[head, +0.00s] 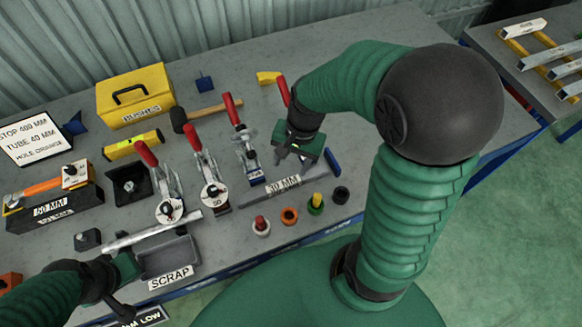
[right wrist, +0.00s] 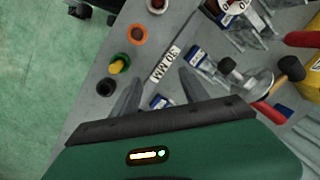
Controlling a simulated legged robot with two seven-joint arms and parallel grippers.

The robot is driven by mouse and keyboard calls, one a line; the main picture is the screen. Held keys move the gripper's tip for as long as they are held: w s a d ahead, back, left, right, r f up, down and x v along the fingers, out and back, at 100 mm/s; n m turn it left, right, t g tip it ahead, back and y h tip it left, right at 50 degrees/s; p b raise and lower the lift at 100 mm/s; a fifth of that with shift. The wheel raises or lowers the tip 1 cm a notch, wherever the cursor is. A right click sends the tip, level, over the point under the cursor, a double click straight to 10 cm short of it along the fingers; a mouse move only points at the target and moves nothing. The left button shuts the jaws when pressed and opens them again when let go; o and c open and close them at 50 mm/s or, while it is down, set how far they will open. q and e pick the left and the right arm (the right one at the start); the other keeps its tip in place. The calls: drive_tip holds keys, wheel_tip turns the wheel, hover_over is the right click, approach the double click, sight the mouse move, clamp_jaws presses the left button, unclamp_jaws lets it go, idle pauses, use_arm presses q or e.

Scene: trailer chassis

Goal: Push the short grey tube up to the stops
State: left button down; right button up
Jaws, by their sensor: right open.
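A pale grey tube (head: 153,231) lies slanted across the front left of the bench, beside the scrap tray. My left gripper (head: 127,264) is low at the left, close to this tube; whether its jaws are open or grip it is unclear. A grey bar labelled 30 MM (head: 284,186) lies on the bench; its label also shows in the right wrist view (right wrist: 165,64). My right gripper (head: 290,158) points down just above and behind this bar, open and empty. In the right wrist view its fingers (right wrist: 160,92) are spread. I cannot clearly identify the stops.
Several red-handled clamps (head: 212,190) stand behind the tubes. A scrap tray (head: 168,256) is at the front. A hammer (head: 205,111) and yellow box (head: 135,98) lie behind.

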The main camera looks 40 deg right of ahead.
drive_tip(key=w+d+f+m+y+b, duration=0.15)
drive_tip(key=d+m, duration=0.25)
drive_tip(key=m, duration=0.4)
use_arm(q)
drive_tip(key=b+x, duration=0.1)
drive_tip(key=x, duration=0.2)
drive_tip(key=s+b+x, duration=0.1)
drive_tip(key=x, duration=0.1)
drive_tip(key=shift+w+d+f+b, duration=0.2)
drive_tip(key=shift+f+b, duration=0.1)
drive_tip(key=shift+f, duration=0.1)
use_arm(e)
drive_tip(key=m+y, duration=0.2)
approach(279, 185)
drive_tip(key=shift+h, duration=0.25)
drive_tip(key=x, duration=0.7)
drive_tip(key=shift+a+f, duration=0.25)
drive_tip(key=shift+a, duration=0.1)
drive_tip(key=shift+a+f, duration=0.25)
drive_tip(key=shift+f, duration=0.35)
use_arm(q)
drive_tip(key=shift+a+f, duration=0.1)
use_arm(e)
drive_tip(key=shift+a, duration=0.1)
drive_tip(key=shift+c, duration=1.3)
use_arm(q)
drive_tip(key=shift+s, duration=0.1)
use_arm(e)
clamp_jaws()
